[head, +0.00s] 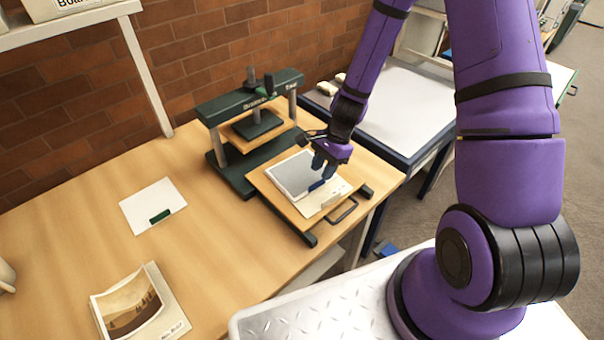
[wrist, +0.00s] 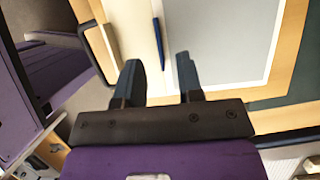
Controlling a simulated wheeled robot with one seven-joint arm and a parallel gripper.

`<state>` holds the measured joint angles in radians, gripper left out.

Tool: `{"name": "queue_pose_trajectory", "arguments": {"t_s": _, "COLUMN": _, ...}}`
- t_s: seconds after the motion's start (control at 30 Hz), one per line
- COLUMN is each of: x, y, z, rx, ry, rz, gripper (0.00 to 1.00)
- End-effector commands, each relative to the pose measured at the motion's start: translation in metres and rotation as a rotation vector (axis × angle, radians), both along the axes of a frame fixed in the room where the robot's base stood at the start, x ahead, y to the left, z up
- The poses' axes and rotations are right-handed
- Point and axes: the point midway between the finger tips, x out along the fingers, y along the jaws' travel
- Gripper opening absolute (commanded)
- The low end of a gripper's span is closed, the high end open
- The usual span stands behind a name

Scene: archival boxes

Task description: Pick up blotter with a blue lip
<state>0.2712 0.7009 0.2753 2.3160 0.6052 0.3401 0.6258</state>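The blotter with a blue lip (head: 293,174) is a grey sheet with a pale border. It lies flat on the wooden board of the press and also shows in the wrist view (wrist: 222,40). Its blue lip (head: 317,185) is a short strip along the edge towards my gripper, and in the wrist view the lip (wrist: 158,44) sits ahead of and between the finger lines. My gripper (head: 322,169) is open and empty, close above that edge. In the wrist view its two dark fingers (wrist: 159,70) stand apart. I cannot tell how high they are above the lip.
A cream sheet (head: 328,202) lies partly under the blotter. The dark green press (head: 230,160) stands behind the board, whose handle (head: 342,211) faces front. A white card with a green lip (head: 148,196) and a landscape print (head: 128,305) lie left on the wooden table (head: 215,250).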

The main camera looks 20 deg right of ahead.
Motion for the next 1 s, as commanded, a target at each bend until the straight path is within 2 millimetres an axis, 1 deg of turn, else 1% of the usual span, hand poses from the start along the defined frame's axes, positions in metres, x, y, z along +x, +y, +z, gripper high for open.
{"name": "queue_pose_trajectory", "arguments": {"t_s": 0.1, "x": -0.003, "y": 0.006, "z": -0.016, "rx": 0.002, "ry": 0.004, "rz": -0.001, "gripper": 0.34}}
{"name": "queue_pose_trajectory", "arguments": {"t_s": 0.3, "x": -0.005, "y": 0.013, "z": -0.033, "rx": 0.001, "ry": 0.002, "rz": -0.001, "gripper": 0.34}}
{"name": "queue_pose_trajectory", "arguments": {"t_s": 0.4, "x": -0.005, "y": 0.015, "z": -0.037, "rx": 0.001, "ry": 0.001, "rz": -0.001, "gripper": 0.34}}
{"name": "queue_pose_trajectory", "arguments": {"t_s": 0.63, "x": -0.005, "y": 0.015, "z": -0.037, "rx": 0.000, "ry": -0.001, "rz": 0.000, "gripper": 0.34}}
{"name": "queue_pose_trajectory", "arguments": {"t_s": 0.67, "x": -0.005, "y": 0.015, "z": -0.037, "rx": 0.000, "ry": -0.001, "rz": 0.000, "gripper": 0.29}}
{"name": "queue_pose_trajectory", "arguments": {"t_s": 0.7, "x": -0.005, "y": 0.015, "z": -0.037, "rx": 0.000, "ry": -0.001, "rz": 0.000, "gripper": 0.20}}
{"name": "queue_pose_trajectory", "arguments": {"t_s": 0.8, "x": -0.005, "y": 0.015, "z": -0.037, "rx": 0.000, "ry": -0.001, "rz": 0.000, "gripper": 0.00}}
{"name": "queue_pose_trajectory", "arguments": {"t_s": 1.0, "x": -0.005, "y": 0.015, "z": -0.037, "rx": 0.000, "ry": -0.001, "rz": 0.000, "gripper": 0.00}}
